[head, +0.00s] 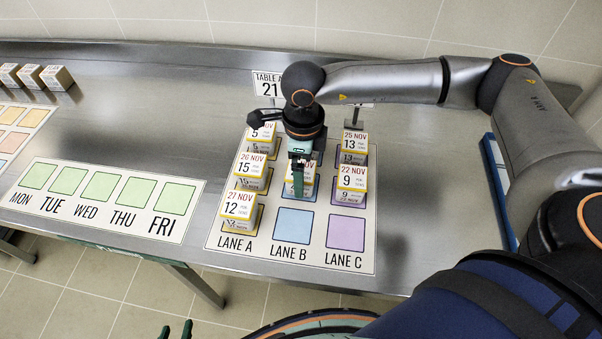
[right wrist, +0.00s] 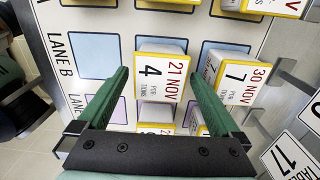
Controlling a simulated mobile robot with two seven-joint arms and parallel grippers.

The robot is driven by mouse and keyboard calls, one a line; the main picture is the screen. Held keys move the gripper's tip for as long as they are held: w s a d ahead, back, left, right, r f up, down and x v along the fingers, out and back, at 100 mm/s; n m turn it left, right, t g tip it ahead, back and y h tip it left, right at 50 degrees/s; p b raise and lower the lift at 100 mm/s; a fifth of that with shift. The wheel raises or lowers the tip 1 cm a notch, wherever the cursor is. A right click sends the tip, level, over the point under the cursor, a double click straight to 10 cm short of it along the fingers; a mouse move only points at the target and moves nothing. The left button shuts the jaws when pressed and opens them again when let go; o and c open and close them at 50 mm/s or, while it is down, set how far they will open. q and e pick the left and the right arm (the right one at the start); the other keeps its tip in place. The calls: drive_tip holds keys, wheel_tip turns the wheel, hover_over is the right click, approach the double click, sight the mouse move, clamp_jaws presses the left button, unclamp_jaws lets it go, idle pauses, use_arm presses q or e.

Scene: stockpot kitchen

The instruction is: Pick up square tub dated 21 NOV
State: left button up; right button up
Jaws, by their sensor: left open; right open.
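The square tub dated 21 NOV (right wrist: 163,78), white with a yellow-edged label reading 4, stands in the middle row of Lane B. In the head view this tub (head: 309,180) is mostly hidden by my right gripper (head: 298,181). In the right wrist view my right gripper (right wrist: 160,76) is open, with one green finger on each side of the tub. I cannot tell whether either finger touches it. My left gripper (head: 175,331) is open and empty at the bottom edge of the head view; only its fingertips show.
A tub dated 30 NOV (right wrist: 236,80) stands close behind in Lane B. Tubs dated 26 NOV (head: 250,168), 27 NOV (head: 240,207), 25 NOV (head: 354,145) and 22 NOV (head: 352,180) flank it. The front Lane B square (head: 292,226) is empty, as is the weekday mat (head: 105,200).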

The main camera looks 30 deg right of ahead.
drive_tip(key=shift+f, duration=0.5)
drive_tip(key=c, duration=1.4)
drive_tip(key=shift+r, duration=0.1)
drive_tip(key=shift+c, duration=0.2)
